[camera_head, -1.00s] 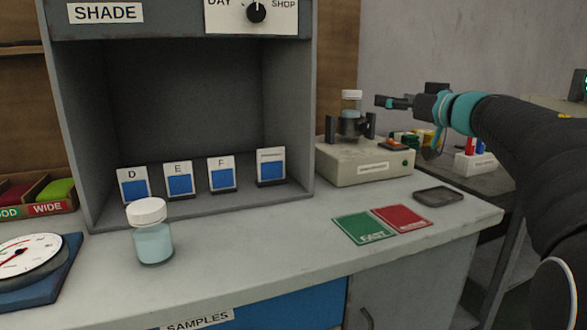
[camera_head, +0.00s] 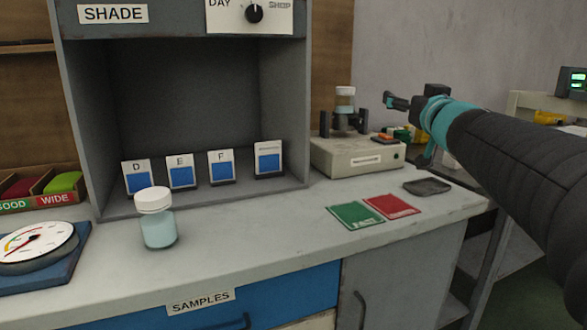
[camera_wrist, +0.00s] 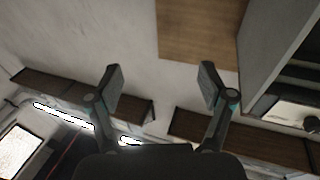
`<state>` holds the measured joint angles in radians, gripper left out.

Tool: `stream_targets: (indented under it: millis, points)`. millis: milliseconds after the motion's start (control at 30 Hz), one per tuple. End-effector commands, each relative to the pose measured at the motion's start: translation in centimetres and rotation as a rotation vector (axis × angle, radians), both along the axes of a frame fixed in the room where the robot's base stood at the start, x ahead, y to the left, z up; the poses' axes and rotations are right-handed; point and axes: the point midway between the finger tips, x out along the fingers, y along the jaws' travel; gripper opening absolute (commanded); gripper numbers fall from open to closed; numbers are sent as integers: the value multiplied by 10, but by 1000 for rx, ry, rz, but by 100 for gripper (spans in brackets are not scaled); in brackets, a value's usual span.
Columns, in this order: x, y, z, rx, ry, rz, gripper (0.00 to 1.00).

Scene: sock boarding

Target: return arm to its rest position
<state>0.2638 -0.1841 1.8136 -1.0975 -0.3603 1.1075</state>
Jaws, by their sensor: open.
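My gripper (camera_head: 391,101) is at the upper right of the head view, raised above the bench and just right of the shaker machine. In the wrist view my gripper (camera_wrist: 161,88) is open, its two fingers apart with nothing between them. My arm reaches in from the right edge of the head view. A small lidded jar (camera_head: 344,99) stands in the holder on top of the beige machine (camera_head: 345,157), apart from my gripper.
A white-capped jar (camera_head: 157,222) stands on the bench (camera_head: 270,235) before the grey shade booth (camera_head: 88,120). Cards D, E and F stand inside it. A dial scale (camera_head: 40,245) is at left. Green (camera_head: 354,215) and red (camera_head: 391,206) cards and a dark dish (camera_head: 427,186) lie at right.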

Motion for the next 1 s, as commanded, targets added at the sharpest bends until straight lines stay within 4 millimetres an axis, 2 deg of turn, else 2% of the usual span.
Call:
stream_targets:
  millis: [67,167,333,500,600,700,833,1000]
  points:
    - [-23,-4,-17,10,45,-95,81]
    - [-56,-11,-56,20,157,-213,81]
    - [-122,-9,-142,21,428,-325,81]
    - [-191,13,-227,9,716,-307,81]
    - [-232,32,-271,-3,877,-251,81]
    - [-269,51,-306,-16,1008,-182,81]
    - [-303,69,-335,-29,1124,-100,81]
    - [-322,78,-350,-36,1184,-50,81]
